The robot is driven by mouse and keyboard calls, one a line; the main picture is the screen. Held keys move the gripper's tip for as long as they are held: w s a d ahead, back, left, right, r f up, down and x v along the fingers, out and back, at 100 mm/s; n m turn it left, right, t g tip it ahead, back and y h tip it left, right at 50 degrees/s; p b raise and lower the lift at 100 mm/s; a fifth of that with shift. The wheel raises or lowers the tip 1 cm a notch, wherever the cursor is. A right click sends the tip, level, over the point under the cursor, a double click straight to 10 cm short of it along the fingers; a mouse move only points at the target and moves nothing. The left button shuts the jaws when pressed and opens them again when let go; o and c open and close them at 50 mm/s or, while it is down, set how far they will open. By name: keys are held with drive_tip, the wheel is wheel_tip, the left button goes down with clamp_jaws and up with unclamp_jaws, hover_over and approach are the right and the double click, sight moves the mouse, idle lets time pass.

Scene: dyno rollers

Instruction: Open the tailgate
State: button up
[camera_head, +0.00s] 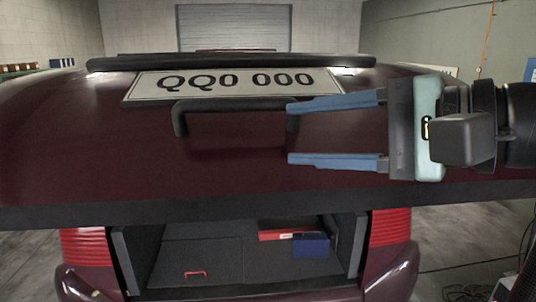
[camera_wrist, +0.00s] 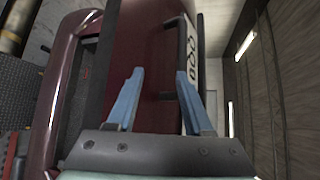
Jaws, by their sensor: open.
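The dark red tailgate (camera_head: 100,135) stands raised, with the open boot showing below its black lower edge. It also shows in the wrist view (camera_wrist: 145,40). A black handle (camera_head: 225,104) sits on it under the licence plate (camera_head: 230,85), with a leg at each end. My gripper (camera_head: 289,134) comes in from the right with its two blue fingers apart and nothing held. Its fingertips are close to the handle's right end, and the upper finger partly hides that end. In the wrist view, my gripper (camera_wrist: 160,72) points toward the tailgate; contact cannot be told.
The boot floor (camera_head: 200,258) holds a red box (camera_head: 288,233) and a blue box (camera_head: 311,246). Red tail lights (camera_head: 388,239) flank the opening. A shutter door (camera_head: 234,28) stands far behind the car. Cables (camera_head: 480,265) lie on the floor at right.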

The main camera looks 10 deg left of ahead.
drive_tip(key=shift+b+v, duration=0.35)
drive_tip(key=shift+v, duration=0.65)
drive_tip(key=shift+s, duration=0.1)
drive_tip(key=s+d+r+p, duration=0.2)
drive_tip(key=d+r+p, duration=0.4)
drive_tip(key=d+r, duration=0.3)
drive_tip(key=shift+d+r, duration=0.15)
drive_tip(key=shift+d, duration=1.25)
drive_tip(key=shift+s, duration=0.1)
